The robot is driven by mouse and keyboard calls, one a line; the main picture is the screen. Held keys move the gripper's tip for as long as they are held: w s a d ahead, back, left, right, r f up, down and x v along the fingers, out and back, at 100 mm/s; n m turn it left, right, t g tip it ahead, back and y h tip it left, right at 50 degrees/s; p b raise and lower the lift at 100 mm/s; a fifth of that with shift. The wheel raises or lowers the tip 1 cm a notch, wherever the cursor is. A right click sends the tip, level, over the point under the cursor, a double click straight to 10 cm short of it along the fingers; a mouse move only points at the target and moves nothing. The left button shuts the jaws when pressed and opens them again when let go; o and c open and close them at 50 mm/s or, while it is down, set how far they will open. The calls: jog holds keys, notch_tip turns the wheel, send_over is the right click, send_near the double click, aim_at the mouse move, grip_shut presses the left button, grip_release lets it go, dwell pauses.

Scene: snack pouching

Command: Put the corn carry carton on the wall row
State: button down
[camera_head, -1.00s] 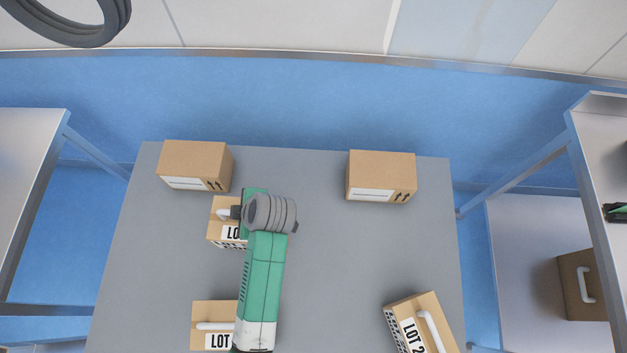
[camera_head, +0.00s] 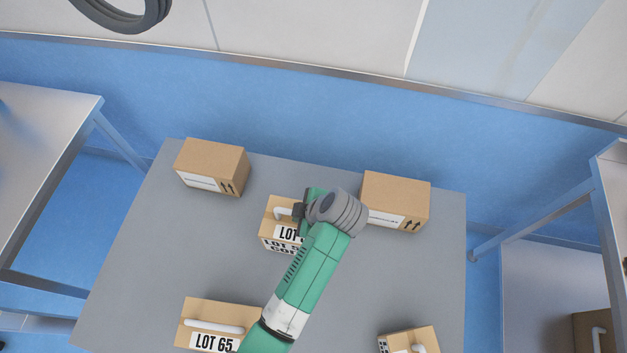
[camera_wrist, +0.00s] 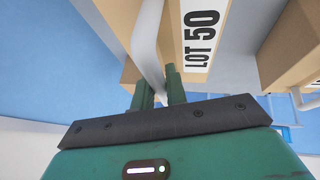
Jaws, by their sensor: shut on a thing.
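The carton in my grip (camera_head: 270,232) is brown with a white handle. Its label reads LOT and, partly hidden, what looks like COR. My gripper (camera_head: 295,211) is shut on its handle. In the wrist view the two green fingers (camera_wrist: 160,88) close on the white handle (camera_wrist: 146,45), and the label reads LOT 50. The wall row holds a left plain carton (camera_head: 213,163) and a right plain carton (camera_head: 397,193) at the table's back edge, with a gap between. The held carton is in front of that gap; its height above the table is unclear.
A LOT 65 carton (camera_head: 212,312) stands at the front left of the grey table (camera_head: 150,260), and another handled carton (camera_head: 425,340) at the front right. My arm partly covers the right back carton's left side. Metal shelves (camera_head: 45,140) stand left and right.

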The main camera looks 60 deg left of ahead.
jog(key=w+a+f+b, duration=0.1)
jog(key=w+a+b, duration=0.2)
jog(key=w+a, duration=0.5)
jog(key=shift+w+a, duration=0.25)
jog(key=shift+w, duration=0.3)
jog(key=shift+f+b, duration=0.1)
jog(key=shift+b, duration=0.25)
jog(key=shift+w+a+f+b, duration=0.1)
jog(key=shift+f+b, duration=0.3)
jog(key=shift+f, duration=0.5)
jog(key=shift+w+a+f+b, duration=0.1)
jog(key=shift+f+b, duration=0.25)
jog(key=shift+f, duration=0.6)
jog(key=c, duration=1.4)
grip_release()
